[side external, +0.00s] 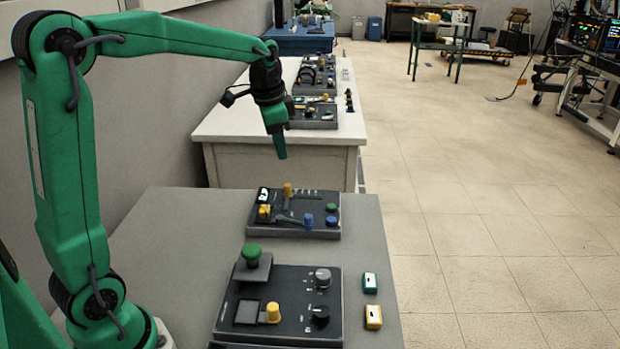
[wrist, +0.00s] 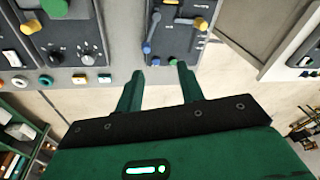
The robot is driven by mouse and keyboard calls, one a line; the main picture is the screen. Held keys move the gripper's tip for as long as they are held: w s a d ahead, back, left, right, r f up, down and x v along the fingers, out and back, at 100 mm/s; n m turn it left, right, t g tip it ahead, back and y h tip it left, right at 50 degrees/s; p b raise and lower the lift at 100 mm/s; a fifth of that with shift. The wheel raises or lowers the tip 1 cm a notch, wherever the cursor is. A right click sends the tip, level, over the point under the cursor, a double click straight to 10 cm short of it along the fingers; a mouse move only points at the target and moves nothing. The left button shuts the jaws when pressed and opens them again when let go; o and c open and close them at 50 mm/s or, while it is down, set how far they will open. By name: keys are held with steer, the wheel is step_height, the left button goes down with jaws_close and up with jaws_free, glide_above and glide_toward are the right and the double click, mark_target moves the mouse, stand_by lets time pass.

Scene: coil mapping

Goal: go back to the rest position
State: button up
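My gripper (side external: 281,150) hangs in the air above and behind the far dark control panel (side external: 270,226) in the side view, with its fingers pointing down. In the wrist view my gripper (wrist: 161,70) has its two green fingers apart with nothing between them, so it is open and empty. The far panel carries yellow, blue and green knobs and also shows in the wrist view (wrist: 178,22). The near panel (side external: 292,327) has a green button (side external: 252,252), a yellow knob and two dials. My gripper touches neither panel.
A second table (side external: 225,125) with more panels stands behind. A wall is at the left; open floor (side external: 480,200) lies right.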

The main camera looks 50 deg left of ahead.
steer(key=s+d+n+t, duration=0.1)
steer(key=s+d, duration=0.3)
steer(key=s, duration=0.6)
steer(key=s+d+n+t, duration=0.2)
steer(key=s+d+n, duration=0.2)
steer(key=s, duration=0.7)
steer(key=shift+d+f, duration=0.25)
steer(key=shift+d, duration=0.5)
steer(key=shift+o, duration=0.4)
stand_by(0.9)
